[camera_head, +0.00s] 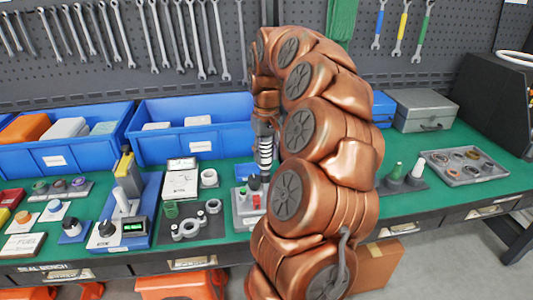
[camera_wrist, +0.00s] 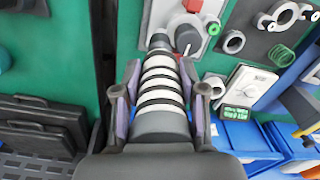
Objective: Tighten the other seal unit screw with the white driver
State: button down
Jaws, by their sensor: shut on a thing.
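My gripper (camera_wrist: 160,92) is shut on a driver with white and dark grey bands (camera_wrist: 160,82), its fingers on both sides of the handle. The banded driver also shows in the camera_head view (camera_head: 264,150), hanging upright below my wrist. The grey seal unit (camera_head: 240,213) stands on the green bench below it, with a dark knob and a red part on top. In the wrist view the light grey seal unit (camera_wrist: 165,14) lies beyond the driver's dark end. Whether the driver touches a screw cannot be told.
A black mat with grey rings (camera_head: 190,228) and a white gauge box (camera_head: 181,180) lie left of the unit. Blue bins (camera_head: 190,130) stand behind. A driver stand (camera_head: 405,184) and a ring tray (camera_head: 463,168) are on the right. My arm hides the bench middle.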

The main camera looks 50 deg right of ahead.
aim_at(266, 138)
jog(key=shift+r+p, duration=0.85)
jog(key=shift+r, duration=1.6)
